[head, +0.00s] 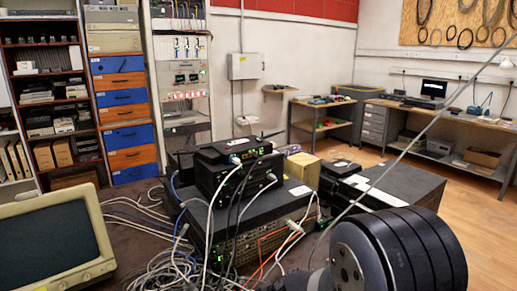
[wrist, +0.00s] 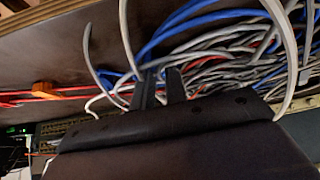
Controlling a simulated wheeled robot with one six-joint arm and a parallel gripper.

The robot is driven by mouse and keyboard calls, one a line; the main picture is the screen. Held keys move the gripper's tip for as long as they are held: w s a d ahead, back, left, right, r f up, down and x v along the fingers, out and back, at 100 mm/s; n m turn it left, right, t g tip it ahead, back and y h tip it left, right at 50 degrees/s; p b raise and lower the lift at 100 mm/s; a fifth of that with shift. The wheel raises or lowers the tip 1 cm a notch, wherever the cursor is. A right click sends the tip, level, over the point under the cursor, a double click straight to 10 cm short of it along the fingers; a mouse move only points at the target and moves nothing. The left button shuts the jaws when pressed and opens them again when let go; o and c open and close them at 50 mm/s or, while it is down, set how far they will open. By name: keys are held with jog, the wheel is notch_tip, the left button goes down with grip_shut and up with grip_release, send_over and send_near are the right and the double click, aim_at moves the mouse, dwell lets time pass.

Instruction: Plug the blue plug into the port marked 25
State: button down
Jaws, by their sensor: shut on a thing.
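My gripper (wrist: 160,88) shows in the wrist view as two dark fingers with a narrow gap. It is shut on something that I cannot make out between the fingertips. Blue cables (wrist: 190,22) and a pale cable pass close to the fingertips. A row of ports on a panel (wrist: 75,130) lies at lower left in the wrist view. No port number, 25 included, is readable. My arm hides the gripper in the head view.
Black network boxes (head: 222,152) are stacked on a large dark unit (head: 262,212). Loose white, red and blue cables (head: 165,265) crowd the table's front. A beige monitor (head: 50,240) stands at left. Grey cables (wrist: 235,65) tangle beyond the fingers. Open floor (head: 480,210) lies at right.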

jog(key=shift+r+p, duration=1.75)
jog(key=shift+r, duration=0.75)
jog(key=c, duration=2)
grip_release()
grip_shut()
